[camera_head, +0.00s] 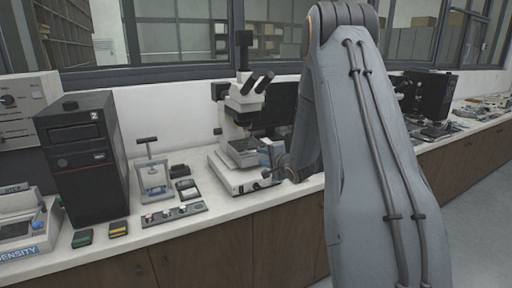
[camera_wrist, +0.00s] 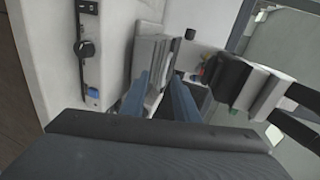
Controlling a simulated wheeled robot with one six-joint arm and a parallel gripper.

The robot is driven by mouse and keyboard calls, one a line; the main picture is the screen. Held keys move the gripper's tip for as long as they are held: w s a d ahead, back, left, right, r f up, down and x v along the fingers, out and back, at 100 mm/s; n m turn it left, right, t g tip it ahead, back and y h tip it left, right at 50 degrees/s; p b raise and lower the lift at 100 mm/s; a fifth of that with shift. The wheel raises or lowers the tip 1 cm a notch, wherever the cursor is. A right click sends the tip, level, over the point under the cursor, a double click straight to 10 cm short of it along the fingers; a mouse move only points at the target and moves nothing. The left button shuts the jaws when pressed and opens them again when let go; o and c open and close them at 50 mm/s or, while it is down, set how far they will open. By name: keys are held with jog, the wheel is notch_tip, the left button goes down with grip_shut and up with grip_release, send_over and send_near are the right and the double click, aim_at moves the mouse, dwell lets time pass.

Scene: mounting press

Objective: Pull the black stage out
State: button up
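The microscope (camera_head: 243,103) stands on the bench in the head view, white and grey with black eyepieces. A dark flat stage (camera_head: 246,150) sits low on it, above its white base, and is partly hidden by my gripper. My gripper (camera_head: 265,150) is at the right front of this stage, its blue-grey fingers partly hidden by my arm. In the wrist view my gripper (camera_wrist: 159,77) has its two fingers apart, with a light grey plate-like part (camera_wrist: 150,55) showing beyond and between them. I cannot tell whether either finger touches the stage.
A small grey press (camera_head: 153,178) and a black tower unit (camera_head: 85,155) stand to the left on the bench. A knob strip (camera_head: 174,214) lies in front of the press. In the wrist view the microscope's black-and-white head (camera_wrist: 240,80) is close on the right.

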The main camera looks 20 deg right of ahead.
aim_at(255, 152)
jog(key=shift+m, duration=0.3)
jog(key=shift+r+p+x, duration=0.25)
jog(key=shift+p+x, duration=0.35)
jog(key=shift+x, duration=1.4)
jog(key=shift+r+p+x, duration=0.2)
jog(key=shift+p+x, duration=0.35)
jog(key=shift+x, duration=1.4)
jog(key=shift+w+d, duration=0.15)
jog(key=shift+f, duration=0.1)
grip_shut()
